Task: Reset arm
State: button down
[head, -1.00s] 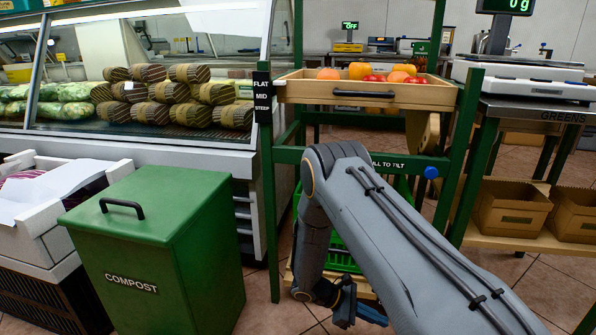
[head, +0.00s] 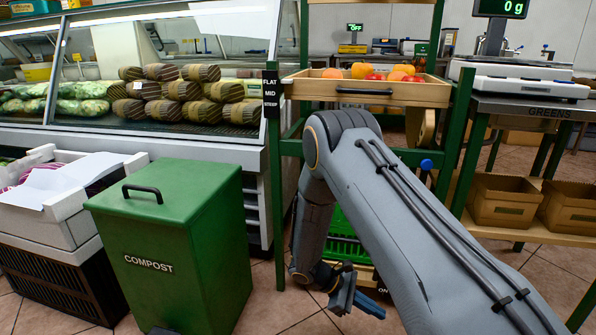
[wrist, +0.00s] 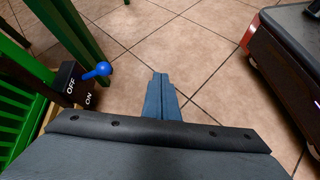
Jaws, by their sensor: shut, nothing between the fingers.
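My gripper (head: 367,304) hangs low at the end of my bent arm, just above the tiled floor in front of the green rack. In the wrist view, its blue fingers (wrist: 160,97) are together and empty, pointing over bare tiles. A dark switch box (wrist: 75,85) marked OFF and ON, with a blue-knobbed lever (wrist: 103,69), stands to the left of the fingers, apart from them. My arm hides part of the rack's lower front.
The green compost bin (head: 175,245) stands left of my gripper. The rack's wooden tray (head: 315,89) holds fruit. A scale table (head: 525,112) with cardboard boxes (head: 505,201) below is at the right. A dark red-sided object (wrist: 275,55) stands right in the wrist view. Floor tiles (wrist: 190,40) between are clear.

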jog(key=s+a+r+m+y, duration=0.2)
jog(key=s+a+r+y, duration=0.15)
jog(key=a+r, duration=0.5)
jog(key=s+a+r+m+y, duration=0.2)
jog(key=s+a+r, duration=0.3)
jog(key=r, duration=0.7)
jog(key=s+a+r+m+t+y, duration=0.1)
jog(key=s+a+r+y, duration=0.15)
jog(key=s+r, duration=0.35)
jog(key=s+a+r+m+y, duration=0.15)
jog(key=s+a+r, duration=0.25)
jog(key=s, duration=0.4)
jog(key=s+a+r+m+t+y, duration=0.1)
jog(key=s+a+r+y, duration=0.25)
jog(key=s, duration=0.25)
jog(key=d+r+m+h+p, duration=0.1)
jog(key=d+r+m+p, duration=0.2)
jog(key=d+r+p, duration=0.7)
jog(key=d+r+m+h+p, duration=0.1)
jog(key=d+r+m+p, duration=0.2)
jog(key=d+r+p, duration=0.8)
notch_tip(320, 180, up, 7)
jog(key=p, duration=1.5)
jog(key=shift+s+r+p, duration=0.2)
jog(key=shift+s+p, duration=0.05)
jog(key=shift+p, duration=0.1)
jog(key=shift+a, duration=0.1)
